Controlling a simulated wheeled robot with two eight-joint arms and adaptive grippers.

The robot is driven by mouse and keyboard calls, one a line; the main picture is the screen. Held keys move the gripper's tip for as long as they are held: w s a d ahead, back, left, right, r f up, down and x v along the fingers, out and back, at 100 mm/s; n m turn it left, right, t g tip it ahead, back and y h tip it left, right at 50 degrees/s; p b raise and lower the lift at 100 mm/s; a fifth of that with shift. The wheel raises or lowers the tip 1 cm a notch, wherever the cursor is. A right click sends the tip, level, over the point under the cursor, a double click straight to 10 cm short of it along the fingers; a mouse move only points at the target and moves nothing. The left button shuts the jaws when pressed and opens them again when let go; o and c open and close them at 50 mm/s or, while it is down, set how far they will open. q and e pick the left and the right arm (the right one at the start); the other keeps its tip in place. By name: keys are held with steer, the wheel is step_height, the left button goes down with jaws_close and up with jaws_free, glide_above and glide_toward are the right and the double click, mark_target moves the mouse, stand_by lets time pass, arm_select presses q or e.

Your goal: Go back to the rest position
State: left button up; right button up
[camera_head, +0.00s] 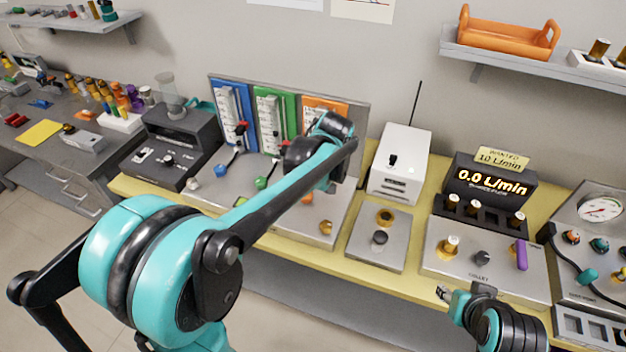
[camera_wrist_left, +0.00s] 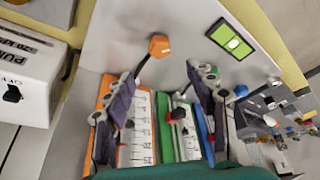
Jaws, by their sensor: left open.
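My left arm (camera_head: 290,190) comes in from the left and reaches over the flowmeter panel on the yellow bench. My left gripper (camera_wrist_left: 163,85) is open and empty in the left wrist view, with its two dark fingers apart above the panel. In the head view its fingers are mostly hidden behind the arm. Between and beyond the fingers show the orange flowmeter (camera_wrist_left: 140,130), the green flowmeter (camera_wrist_left: 184,130) and an orange knob (camera_wrist_left: 158,46). My right gripper (camera_head: 445,293) is low at the right, by the bench's front edge; its fingers are too small to read.
A white box with an antenna (camera_head: 399,165) and a steel plate with a knob (camera_head: 380,238) stand right of my left arm. A display reading 0.0 L/min (camera_head: 490,184) and a collet panel (camera_head: 485,265) are farther right. A dark grey machine (camera_head: 170,145) stands at the left.

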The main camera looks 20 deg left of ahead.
arm_select(q)
steer(key=s+d+m+t+h, duration=0.1)
steer(key=s+m, duration=0.3)
steer(key=s, duration=0.6)
steer(key=s+d+m+t+h, duration=0.1)
steer(key=s+m+t+h, duration=0.1)
steer(key=s, duration=0.9)
steer(key=m+t, duration=0.1)
steer(key=m, duration=0.1)
steer(key=shift+s+d+m, duration=0.3)
steer(key=shift+d+m, duration=0.05)
steer(key=shift+m, duration=0.05)
steer(key=shift+r, duration=0.15)
stand_by(0.4)
